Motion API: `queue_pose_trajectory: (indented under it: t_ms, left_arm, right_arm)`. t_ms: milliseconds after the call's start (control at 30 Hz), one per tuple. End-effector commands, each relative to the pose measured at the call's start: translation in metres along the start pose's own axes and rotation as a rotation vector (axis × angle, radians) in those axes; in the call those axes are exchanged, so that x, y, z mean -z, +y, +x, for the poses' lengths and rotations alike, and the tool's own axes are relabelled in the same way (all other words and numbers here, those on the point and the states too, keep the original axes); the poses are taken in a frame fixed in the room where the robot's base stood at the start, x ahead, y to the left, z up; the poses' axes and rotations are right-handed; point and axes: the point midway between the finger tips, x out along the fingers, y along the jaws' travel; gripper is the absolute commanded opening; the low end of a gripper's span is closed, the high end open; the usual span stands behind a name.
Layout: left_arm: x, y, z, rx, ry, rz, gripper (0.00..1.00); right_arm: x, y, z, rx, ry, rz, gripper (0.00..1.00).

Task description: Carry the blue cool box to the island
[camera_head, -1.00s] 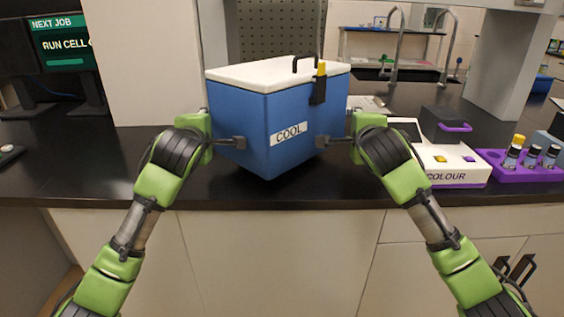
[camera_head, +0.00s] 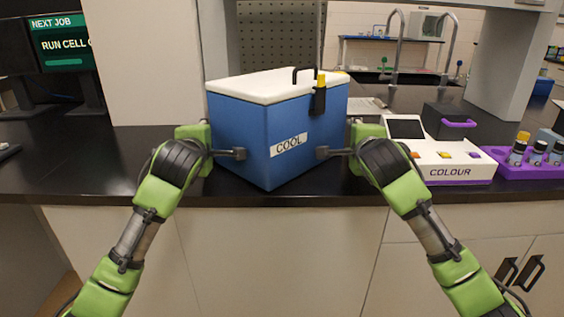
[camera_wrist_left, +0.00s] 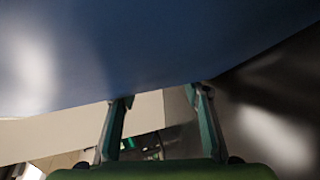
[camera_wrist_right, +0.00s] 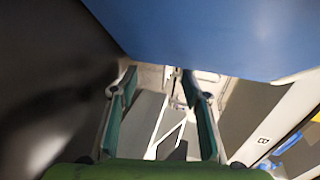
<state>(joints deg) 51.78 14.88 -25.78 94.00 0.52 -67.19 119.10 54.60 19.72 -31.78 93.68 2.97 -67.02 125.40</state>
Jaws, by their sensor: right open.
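The blue cool box (camera_head: 240,130) has a white lid, a black handle and a COOL label. In the head view it is at the counter's front, one lower corner towards me. My left gripper (camera_head: 238,154) is at its left face and my right gripper (camera_head: 324,153) at its right-front face, both seeming to touch it. In the left wrist view the fingers (camera_wrist_left: 158,95) stand apart with the box (camera_wrist_left: 150,50) above them. The right wrist view shows open fingers (camera_wrist_right: 160,85) and the box (camera_wrist_right: 200,35). I cannot tell whether the box rests on the counter.
The dark counter (camera_head: 80,165) runs across the view. A white COLOUR device (camera_head: 450,172) and a purple rack (camera_head: 515,170) with vials stand right of the box. A monitor (camera_head: 62,42) is at the left. A grey pillar (camera_head: 505,60) and taps (camera_head: 395,45) are behind.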

Motion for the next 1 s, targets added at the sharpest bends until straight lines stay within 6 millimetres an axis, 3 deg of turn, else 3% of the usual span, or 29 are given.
queue_pose_trajectory:
  t_ms: [33, 567, 633, 933, 967, 1000]
  left_arm:
    - [-0.023, 0.004, -0.005, -0.011, -0.049, -0.005, 0.42]
    - [0.012, 0.004, -0.004, -0.008, -0.042, -0.003, 0.42]
    - [0.016, 0.004, -0.003, -0.007, -0.04, -0.003, 0.57]
    - [0.02, 0.002, -0.003, -0.004, -0.034, -0.002, 0.58]
    - [0.02, 0.002, -0.002, -0.003, -0.034, -0.002, 0.58]
    - [0.02, 0.002, -0.002, -0.003, -0.034, -0.002, 0.58]
  right_arm:
    - [-0.028, 0.0, -0.005, 0.005, -0.059, -0.008, 0.42]
    - [0.007, -0.002, -0.004, 0.007, -0.052, -0.004, 0.42]
    - [0.011, -0.002, -0.004, 0.006, -0.049, -0.003, 0.42]
    - [0.016, -0.002, -0.004, 0.004, -0.043, -0.001, 0.42]
    - [0.016, -0.002, -0.003, 0.004, -0.043, -0.001, 0.44]
    - [0.016, -0.002, -0.003, 0.004, -0.042, -0.001, 0.55]
